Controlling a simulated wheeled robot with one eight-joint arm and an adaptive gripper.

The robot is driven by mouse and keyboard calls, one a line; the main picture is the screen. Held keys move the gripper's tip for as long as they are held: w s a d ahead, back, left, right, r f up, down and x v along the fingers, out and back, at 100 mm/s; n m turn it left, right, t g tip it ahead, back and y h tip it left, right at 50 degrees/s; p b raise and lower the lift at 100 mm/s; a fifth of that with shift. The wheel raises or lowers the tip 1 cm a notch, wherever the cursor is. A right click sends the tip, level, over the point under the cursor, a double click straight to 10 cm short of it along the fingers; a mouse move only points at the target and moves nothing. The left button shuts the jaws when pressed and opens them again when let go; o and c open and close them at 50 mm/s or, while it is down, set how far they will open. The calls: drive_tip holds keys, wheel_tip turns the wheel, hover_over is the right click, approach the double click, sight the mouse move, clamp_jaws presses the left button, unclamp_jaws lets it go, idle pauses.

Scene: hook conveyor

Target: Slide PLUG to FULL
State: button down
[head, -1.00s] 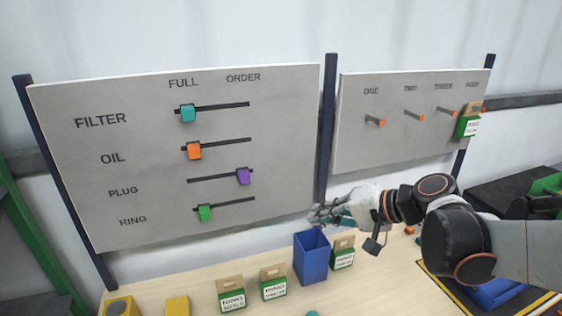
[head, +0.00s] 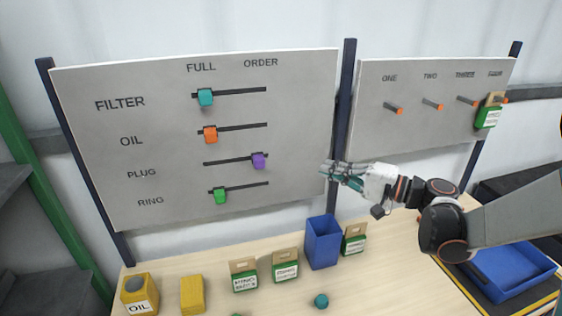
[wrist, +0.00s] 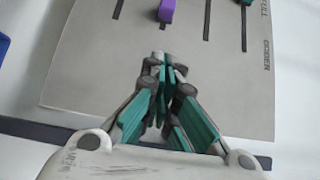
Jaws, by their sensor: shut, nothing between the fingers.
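The purple PLUG slider (head: 259,161) sits at the right end of its slot, under ORDER, on the left board (head: 300,120). In the wrist view the purple slider (wrist: 167,10) shows at the top, beyond the fingertips. My gripper (head: 327,172) is right of the PLUG slider, near the board's right edge, shut and empty, and apart from the slider. In the wrist view its fingertips (wrist: 160,60) are together. The teal FILTER (head: 205,98), orange OIL (head: 210,135) and green RING (head: 220,196) sliders sit at the left, under FULL.
A dark post (head: 343,110) stands between the two boards, close to my gripper. Below are a blue bin (head: 322,243), several green-and-white boxes (head: 285,267), yellow containers (head: 192,294) and a teal round thing (head: 321,301). The right board (head: 430,120) has orange-tipped hooks and one hanging box.

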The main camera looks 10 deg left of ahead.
sight(259, 161)
drive_tip(key=b+x, duration=0.1)
drive_tip(key=x, duration=0.8)
drive_tip(key=shift+a+f+b, duration=0.1)
drive_tip(key=shift+a+b, duration=0.15)
drive_tip(key=shift+b, duration=0.1)
drive_tip(key=a, duration=0.3)
drive_tip(key=shift+s+a+b, duration=0.1)
drive_tip(key=shift+s+b, duration=0.3)
drive_tip(key=shift+s+a, duration=0.15)
drive_tip(key=shift+a, duration=0.35)
drive_tip(key=s+a, duration=0.1)
drive_tip(key=a, duration=0.2)
drive_tip(key=s+a, duration=0.2)
drive_tip(key=a, duration=0.2)
drive_tip(key=s+a, duration=0.1)
drive_tip(key=a, duration=0.2)
drive_tip(key=shift+s+a, duration=0.25)
drive_tip(key=shift+a, duration=0.1)
drive_tip(key=shift+w+d, duration=0.1)
